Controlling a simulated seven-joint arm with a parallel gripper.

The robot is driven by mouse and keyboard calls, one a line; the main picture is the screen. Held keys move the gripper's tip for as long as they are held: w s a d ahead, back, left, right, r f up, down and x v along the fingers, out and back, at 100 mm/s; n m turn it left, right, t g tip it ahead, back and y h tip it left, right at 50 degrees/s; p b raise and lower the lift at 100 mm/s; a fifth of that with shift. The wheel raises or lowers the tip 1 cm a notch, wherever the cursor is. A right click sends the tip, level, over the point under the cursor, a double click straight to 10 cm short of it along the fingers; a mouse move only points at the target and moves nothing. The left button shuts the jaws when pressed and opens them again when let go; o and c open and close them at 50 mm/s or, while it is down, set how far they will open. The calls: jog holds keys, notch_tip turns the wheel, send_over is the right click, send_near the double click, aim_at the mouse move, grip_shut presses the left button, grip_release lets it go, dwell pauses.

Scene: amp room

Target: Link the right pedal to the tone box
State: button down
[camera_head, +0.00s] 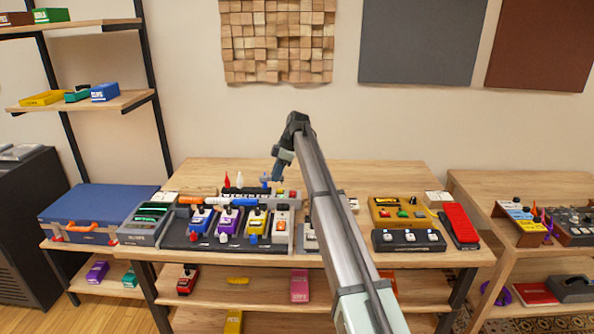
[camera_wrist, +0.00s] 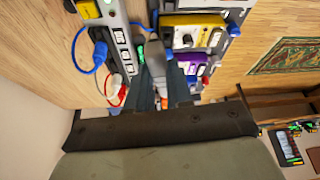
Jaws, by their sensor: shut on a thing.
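A dark pedalboard (camera_head: 178,242) on the table carries a blue pedal (camera_head: 201,221), a purple pedal (camera_head: 228,221), a yellow pedal (camera_head: 256,222) and a white-and-orange pedal (camera_head: 282,222) at its right end. No label marks the tone box clearly; I cannot tell which unit it is. My gripper (camera_wrist: 163,100) is shut on a small plug (camera_wrist: 165,104) with an orange part, mostly hidden between the fingers. In the wrist view it is beside the yellow pedal (camera_wrist: 190,36) and the purple pedal (camera_wrist: 190,62).
A grey power strip (camera_wrist: 120,48) with blue, red and white plugs runs behind the pedals. A grey box (camera_head: 146,224) and blue case (camera_head: 97,208) are at left. A mustard unit (camera_head: 400,213) and red pedal (camera_head: 460,224) are at right. The table's back is clear.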

jog(key=shift+s+d+f+m+t, duration=0.15)
jog(key=shift+s+m+t, duration=0.25)
jog(key=shift+s+m, duration=0.7)
send_over(278, 205)
jog(key=shift+s+f, duration=0.15)
jog(key=shift+f, duration=3.25)
jog(key=shift+f, duration=1)
jog(key=c, duration=0.9)
grip_release()
jog(key=shift+c, duration=0.2)
jog(key=shift+o, duration=0.4)
